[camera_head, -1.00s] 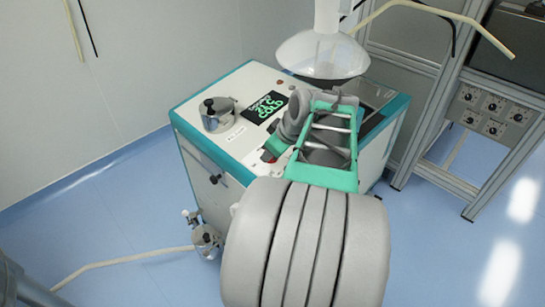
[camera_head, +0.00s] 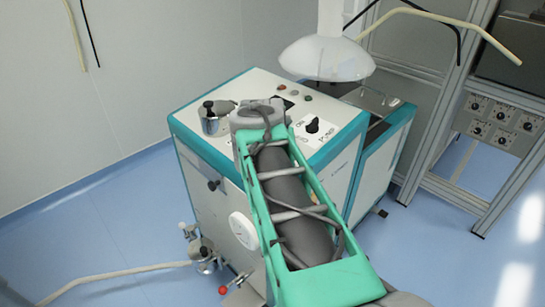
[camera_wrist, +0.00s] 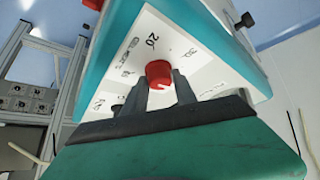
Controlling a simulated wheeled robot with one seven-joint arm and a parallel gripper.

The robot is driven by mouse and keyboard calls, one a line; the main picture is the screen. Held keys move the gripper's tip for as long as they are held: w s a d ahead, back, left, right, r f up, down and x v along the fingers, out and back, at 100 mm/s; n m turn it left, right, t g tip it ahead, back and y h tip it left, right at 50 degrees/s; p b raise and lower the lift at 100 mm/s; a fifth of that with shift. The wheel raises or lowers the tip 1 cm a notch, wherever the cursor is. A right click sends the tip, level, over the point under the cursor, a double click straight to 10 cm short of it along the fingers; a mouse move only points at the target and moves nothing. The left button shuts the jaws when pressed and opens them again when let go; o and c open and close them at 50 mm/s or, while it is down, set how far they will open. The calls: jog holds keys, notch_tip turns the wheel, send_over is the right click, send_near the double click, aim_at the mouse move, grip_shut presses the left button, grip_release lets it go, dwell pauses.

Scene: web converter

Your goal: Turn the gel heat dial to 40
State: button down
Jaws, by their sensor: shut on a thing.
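The red dial (camera_wrist: 158,71) sits on the machine's white panel (camera_wrist: 205,62) in the wrist view. A "20" mark is printed beside it, with other small marks around it that I cannot read surely. My gripper (camera_wrist: 161,81) has its two grey fingers on either side of the dial, shut on it. Which mark the dial points to is not clear. In the head view my arm covers the dial and the gripper tips.
A black dial (camera_head: 312,126) and a metal pot (camera_head: 213,118) sit on the machine top (camera_head: 240,86). A white dome (camera_head: 327,58) hangs above its back. A metal rack (camera_head: 450,120) stands at the right. Blue floor is open at the left.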

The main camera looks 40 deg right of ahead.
jog(key=shift+m, duration=0.4)
jog(key=c, duration=1)
grip_release()
jog(key=shift+a+r, duration=0.15)
jog(key=shift+r, duration=0.2)
jog(key=p+v, duration=0.4)
jog(key=v, duration=0.3)
jog(key=shift+a, duration=0.15)
jog(key=shift+s+p, duration=0.1)
jog(key=shift+p, duration=0.2)
